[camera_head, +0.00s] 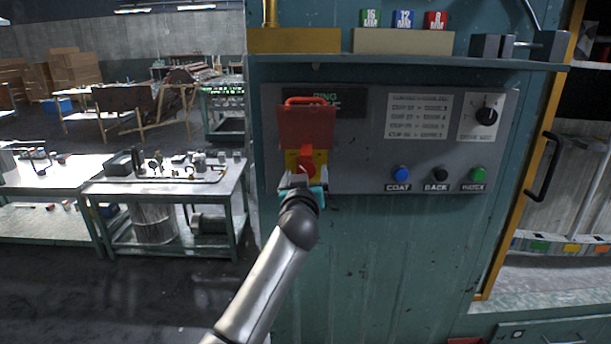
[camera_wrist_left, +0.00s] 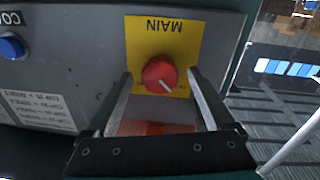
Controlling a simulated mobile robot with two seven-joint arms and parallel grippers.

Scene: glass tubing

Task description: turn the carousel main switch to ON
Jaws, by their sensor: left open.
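The main switch is a round red knob (camera_wrist_left: 159,74) with a white pointer line, on a yellow plate (camera_wrist_left: 183,32) marked MAIN, which appears upside down in the left wrist view. In that view the pointer slants toward the lower right. In the head view the red knob (camera_head: 306,160) sits below a red cover (camera_head: 305,128) with a loop handle. My left gripper (camera_head: 303,184) is open at the knob. In the left wrist view its fingers (camera_wrist_left: 162,80) lie one on each side of the knob; I cannot tell whether they touch it. My right gripper is not in view.
The grey panel (camera_head: 350,181) also carries a blue COAT button (camera_head: 401,174), a black BACK button (camera_head: 440,174), a green INDEX button (camera_head: 478,174) and a black dial (camera_head: 487,116). A shelf (camera_head: 400,62) juts out above. A workbench (camera_head: 165,186) stands at the left.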

